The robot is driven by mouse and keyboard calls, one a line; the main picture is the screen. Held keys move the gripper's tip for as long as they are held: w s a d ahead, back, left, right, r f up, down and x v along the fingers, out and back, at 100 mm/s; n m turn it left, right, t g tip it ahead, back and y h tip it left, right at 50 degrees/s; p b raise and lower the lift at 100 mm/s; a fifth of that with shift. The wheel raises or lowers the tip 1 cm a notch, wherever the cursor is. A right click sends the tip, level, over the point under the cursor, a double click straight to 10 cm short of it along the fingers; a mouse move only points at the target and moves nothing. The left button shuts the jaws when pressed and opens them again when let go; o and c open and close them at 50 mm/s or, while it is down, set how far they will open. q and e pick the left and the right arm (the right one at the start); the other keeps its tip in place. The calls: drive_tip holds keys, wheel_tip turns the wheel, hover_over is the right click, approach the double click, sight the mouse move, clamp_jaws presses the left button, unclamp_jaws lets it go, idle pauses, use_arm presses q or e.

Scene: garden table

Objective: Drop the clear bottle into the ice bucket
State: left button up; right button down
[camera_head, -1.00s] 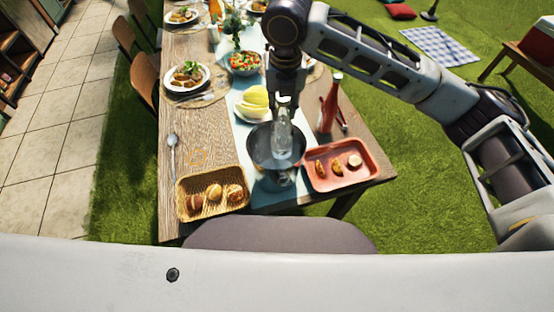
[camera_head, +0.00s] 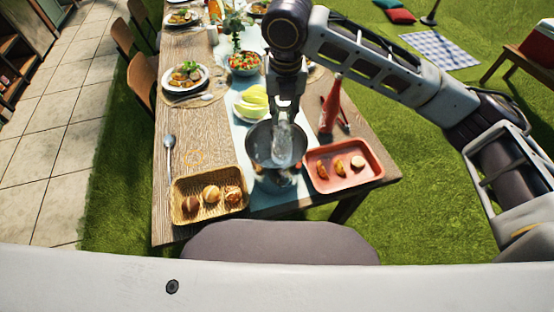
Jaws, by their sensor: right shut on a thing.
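The clear bottle (camera_head: 283,145) hangs roughly upright from my right gripper (camera_head: 281,112), which is shut on its upper part. The ice bucket (camera_head: 262,150) is a round grey metal bucket near the front end of the table. The bottle's lower part shows against the bucket's dark inside, over or within its opening; I cannot tell whether it touches the bottom. My left gripper is not in view.
A basket of rolls (camera_head: 183,208) stands left of the bucket, a red tray with food (camera_head: 345,185) to its right. A red bottle (camera_head: 330,106) and a bowl with yellow-green food (camera_head: 251,102) are close behind. A chair (camera_head: 280,243) stands at the front.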

drive_tip(key=shift+f, duration=0.1)
idle(0.4)
drive_tip(key=c, duration=1.1)
unclamp_jaws()
drive_tip(key=shift+f, duration=0.1)
drive_tip(key=shift+s+d+r, duration=0.1)
drive_tip(key=shift+s+r, duration=0.15)
drive_tip(key=shift+r, duration=1.75)
drive_tip(key=shift+s+a+r, duration=0.1)
drive_tip(key=shift+s+r, duration=0.1)
drive_tip(key=shift+r, duration=1.8)
drive_tip(key=shift+s+d+r, duration=0.1)
drive_tip(key=shift+s+r, duration=0.15)
drive_tip(key=shift+r, duration=1.75)
drive_tip(key=shift+s, duration=0.1)
